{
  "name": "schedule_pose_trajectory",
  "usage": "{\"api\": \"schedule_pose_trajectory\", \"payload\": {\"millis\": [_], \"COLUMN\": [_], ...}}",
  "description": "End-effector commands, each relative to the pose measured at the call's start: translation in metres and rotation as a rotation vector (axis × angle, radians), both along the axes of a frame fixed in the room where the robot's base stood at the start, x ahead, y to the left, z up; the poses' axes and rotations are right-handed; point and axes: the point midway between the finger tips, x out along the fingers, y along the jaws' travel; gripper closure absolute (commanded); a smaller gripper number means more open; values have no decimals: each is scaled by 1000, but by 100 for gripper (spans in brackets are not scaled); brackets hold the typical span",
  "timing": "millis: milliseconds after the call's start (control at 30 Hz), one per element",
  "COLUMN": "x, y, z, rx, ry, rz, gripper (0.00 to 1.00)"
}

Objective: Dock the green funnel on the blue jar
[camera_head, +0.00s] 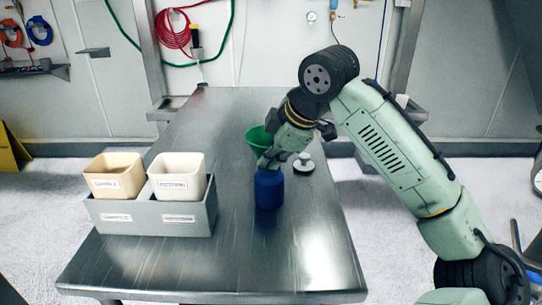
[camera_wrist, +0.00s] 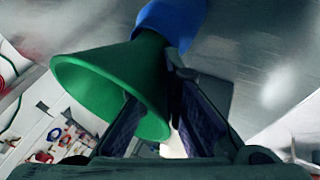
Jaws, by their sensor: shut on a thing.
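The blue jar (camera_head: 269,191) stands upright on the metal table. The green funnel (camera_head: 257,139) is above and slightly left of the jar in the head view, wide mouth up. My gripper (camera_head: 268,160) covers the space between funnel and jar there. In the wrist view my gripper (camera_wrist: 158,84) is shut on the green funnel (camera_wrist: 105,78), with a finger on each side of its lower part. The funnel's narrow end is toward the blue jar (camera_wrist: 173,22) and overlaps it in the picture. I cannot tell whether the two touch.
A white knobbed lid-like piece (camera_head: 303,164) lies right of the jar. A grey holder (camera_head: 143,217) with a cream bin (camera_head: 114,180) and a white bin (camera_head: 178,183) stands at the left. The table (camera_head: 235,268) is clear in front and behind.

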Motion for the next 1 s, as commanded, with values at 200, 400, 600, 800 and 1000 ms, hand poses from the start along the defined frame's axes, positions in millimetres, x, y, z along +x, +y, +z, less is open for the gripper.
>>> {"api": "schedule_pose_trajectory", "payload": {"millis": [200,400,600,800,1000], "x": [0,0,0,0,0], "y": [0,1,0,0,0], "z": [1,1,0,-1,-5], "rx": [1,1,1,1,1], "ry": [0,0,-1,0,0], "rz": [0,2,0,0,0], "gripper": [100,100,100,100,100]}}
